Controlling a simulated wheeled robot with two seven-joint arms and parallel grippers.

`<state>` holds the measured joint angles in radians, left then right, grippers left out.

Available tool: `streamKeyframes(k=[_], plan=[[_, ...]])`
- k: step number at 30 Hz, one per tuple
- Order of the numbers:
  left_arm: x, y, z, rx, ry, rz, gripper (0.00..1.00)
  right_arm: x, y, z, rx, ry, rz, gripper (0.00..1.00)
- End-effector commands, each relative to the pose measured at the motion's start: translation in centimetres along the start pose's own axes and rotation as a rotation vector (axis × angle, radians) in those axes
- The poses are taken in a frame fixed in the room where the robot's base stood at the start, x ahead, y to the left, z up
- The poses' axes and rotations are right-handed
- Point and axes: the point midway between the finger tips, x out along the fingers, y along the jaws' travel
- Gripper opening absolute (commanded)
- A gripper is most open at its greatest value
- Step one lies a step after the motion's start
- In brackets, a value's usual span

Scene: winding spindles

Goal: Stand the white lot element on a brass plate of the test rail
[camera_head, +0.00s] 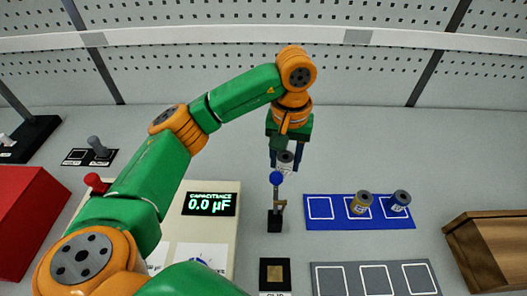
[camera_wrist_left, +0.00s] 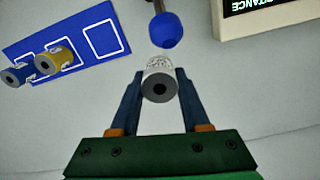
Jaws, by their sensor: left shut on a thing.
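My left gripper (camera_head: 285,162) is shut on the white lot element (camera_wrist_left: 160,82), a short cylinder with a grey end and a dark centre hole. In the wrist view the element lies between both blue fingers, its grey end toward the camera. In the head view it is small between the fingers, behind the blue ball (camera_head: 277,178). A square brass plate (camera_head: 275,272) on a black block lies at the front, empty, with a partly cut-off label. Whether other rail plates exist cannot be told. My right gripper is not in view.
The blue ball tops a thin post on a black base (camera_head: 275,222), close to my left gripper. A blue mat (camera_head: 320,208) holds a yellow spool (camera_head: 361,203) and a blue spool (camera_head: 400,200). A grey mat (camera_head: 330,281), wooden box (camera_head: 490,245) and capacitance meter (camera_head: 210,204) reading 0.0 µF stand around.

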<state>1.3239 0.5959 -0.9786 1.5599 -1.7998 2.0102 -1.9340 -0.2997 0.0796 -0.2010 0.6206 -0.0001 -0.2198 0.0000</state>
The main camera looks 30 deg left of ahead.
Motion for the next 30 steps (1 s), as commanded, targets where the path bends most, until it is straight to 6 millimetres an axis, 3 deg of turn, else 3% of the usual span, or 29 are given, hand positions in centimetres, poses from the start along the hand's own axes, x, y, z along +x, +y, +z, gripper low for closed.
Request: streamKeyframes(k=[1, 10, 22, 23, 24, 26, 30], plan=[[1.6, 0.0, 0.2, 0.002, -0.008, 0.000, 0.00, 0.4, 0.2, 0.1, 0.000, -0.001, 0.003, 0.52], [7.1, 0.0, 0.1, 0.001, -0.004, -0.001, 0.00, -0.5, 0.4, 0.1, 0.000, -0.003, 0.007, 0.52], [8.3, 0.0, 0.0, 0.002, 0.001, 0.000, 0.00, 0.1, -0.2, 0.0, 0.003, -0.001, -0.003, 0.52], [8.2, 0.0, 0.0, 0.002, 0.000, 0.000, 0.49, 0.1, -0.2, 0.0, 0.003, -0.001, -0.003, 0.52], [8.1, 0.0, 0.0, 0.002, 0.000, 0.000, 0.59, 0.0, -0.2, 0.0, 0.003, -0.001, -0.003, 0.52], [8.1, 0.0, 0.0, 0.002, 0.000, 0.000, 0.76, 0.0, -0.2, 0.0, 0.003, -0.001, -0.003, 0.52], [8.1, 0.0, 0.0, 0.002, 0.000, 0.000, 0.76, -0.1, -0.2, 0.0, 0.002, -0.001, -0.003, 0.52]])
